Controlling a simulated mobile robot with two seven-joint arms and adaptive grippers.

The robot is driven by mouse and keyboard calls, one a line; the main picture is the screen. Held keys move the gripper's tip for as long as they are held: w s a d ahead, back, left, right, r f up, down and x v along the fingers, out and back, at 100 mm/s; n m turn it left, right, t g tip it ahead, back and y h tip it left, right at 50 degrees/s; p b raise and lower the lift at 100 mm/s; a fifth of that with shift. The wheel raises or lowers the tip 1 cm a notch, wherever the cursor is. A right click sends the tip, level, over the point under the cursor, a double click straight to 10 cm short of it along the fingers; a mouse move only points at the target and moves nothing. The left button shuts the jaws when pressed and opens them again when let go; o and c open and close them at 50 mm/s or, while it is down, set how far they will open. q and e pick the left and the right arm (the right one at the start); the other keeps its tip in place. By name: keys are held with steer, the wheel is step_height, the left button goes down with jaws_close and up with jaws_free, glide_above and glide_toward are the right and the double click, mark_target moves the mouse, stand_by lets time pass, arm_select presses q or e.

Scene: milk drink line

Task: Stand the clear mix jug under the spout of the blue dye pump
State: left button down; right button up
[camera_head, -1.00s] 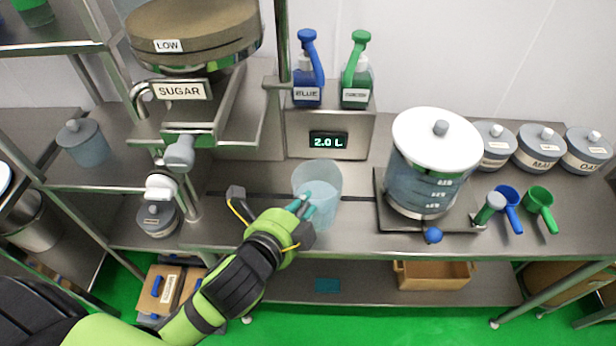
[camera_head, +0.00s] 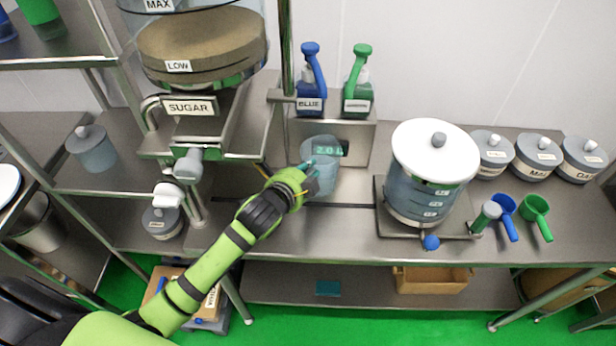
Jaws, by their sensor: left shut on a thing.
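The clear mix jug (camera_head: 322,180) stands upright in front of the display panel below the pumps, and the "2.0 L" readout shows through its upper part. My left gripper (camera_head: 310,170) is shut on the jug's near left side. I cannot tell whether the jug's base touches the counter. The blue dye pump (camera_head: 311,85), labelled BLUE, sits on the ledge above and slightly left of the jug. A green pump (camera_head: 358,85) stands to its right. My right gripper is not in view.
The sugar hopper (camera_head: 200,60) with its outlet is left of the jug. A large white-lidded tank (camera_head: 432,170) stands on a plate to the right. Lidded canisters (camera_head: 535,155) and blue and green scoops (camera_head: 537,210) lie further right. The counter front (camera_head: 330,222) is clear.

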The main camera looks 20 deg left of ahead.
arm_select(q)
step_height(320, 180, down, 3)
steer(key=shift+r, duration=0.2)
steer(key=shift+w+f+p, duration=0.15)
steer(key=shift+w+p, duration=0.1)
steer(key=shift+p, duration=0.3)
steer(key=shift+f, duration=0.15)
steer(key=shift+f, duration=0.15)
steer(key=c, duration=1.1)
jaws_free()
steer(key=shift+f, duration=0.1)
steer(key=shift+c, duration=0.2)
steer(key=shift+s, duration=0.1)
